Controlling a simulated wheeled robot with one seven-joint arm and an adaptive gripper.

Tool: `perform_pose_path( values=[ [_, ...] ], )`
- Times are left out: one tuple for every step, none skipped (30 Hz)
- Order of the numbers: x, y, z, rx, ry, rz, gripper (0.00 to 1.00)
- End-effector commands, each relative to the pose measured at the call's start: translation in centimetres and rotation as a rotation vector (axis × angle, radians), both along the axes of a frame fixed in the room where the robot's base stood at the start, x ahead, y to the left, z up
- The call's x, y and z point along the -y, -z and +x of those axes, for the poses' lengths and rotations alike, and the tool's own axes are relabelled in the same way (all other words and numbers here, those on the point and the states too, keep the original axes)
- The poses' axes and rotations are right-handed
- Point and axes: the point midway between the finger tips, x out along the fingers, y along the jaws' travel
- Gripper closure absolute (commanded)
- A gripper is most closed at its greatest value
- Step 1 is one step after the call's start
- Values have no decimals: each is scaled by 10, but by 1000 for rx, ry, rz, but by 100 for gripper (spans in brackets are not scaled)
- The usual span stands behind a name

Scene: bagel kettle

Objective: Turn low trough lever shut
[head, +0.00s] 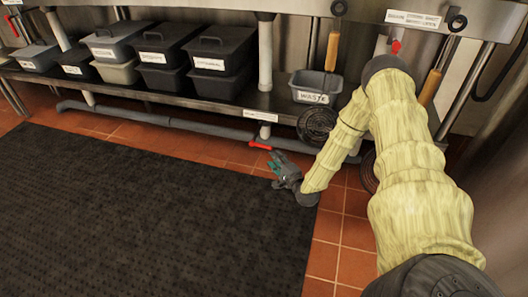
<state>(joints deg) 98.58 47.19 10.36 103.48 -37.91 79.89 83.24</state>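The low trough lever (260,145) is a small red handle at the grey pipe that runs low under the shelf. It lies nearly level, tilting slightly down to the right, roughly along the pipe. My gripper (277,173), dark grey with teal finger parts, is low over the floor, just below and to the right of the lever in the picture. It appears apart from the lever, though depth is hard to judge. The fingers are too small to tell open from shut. The lever's joint with the pipe is not clear.
The grey pipe (185,124) runs under the metal shelf, which holds several lidded bins (162,77) and a waste bin (313,89). A white label (260,115) is on the shelf edge. Another red lever (396,46) is upper right. A black mat (150,215) covers open floor.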

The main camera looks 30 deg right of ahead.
Motion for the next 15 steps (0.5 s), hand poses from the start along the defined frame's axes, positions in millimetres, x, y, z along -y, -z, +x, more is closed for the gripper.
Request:
perform_pose_path(
  values=[
    [1, 1, 3, 4, 1, 1, 64],
    [1, 1, 6, 4, 1, 1, 64],
    [1, 1, 9, 4, 0, 1, 64],
    [2, 2, 12, 4, 0, 0, 64],
    [2, 3, 16, 4, 0, 0, 64],
    [2, 3, 22, 4, 1, 0, 64],
    [2, 4, 26, 5, 0, -1, 64],
    [2, 5, 31, 4, 0, -1, 64],
    [3, 6, 38, 3, -1, -1, 64],
    [3, 7, 43, 3, -1, -1, 64],
    [4, 7, 48, 3, -1, -1, 64],
    [4, 8, 54, 3, -1, -1, 64],
    [5, 8, 59, 3, -1, -1, 64],
    [5, 9, 64, 3, -1, -2, 64],
    [5, 9, 70, 3, -2, -2, 64]
  ],
)
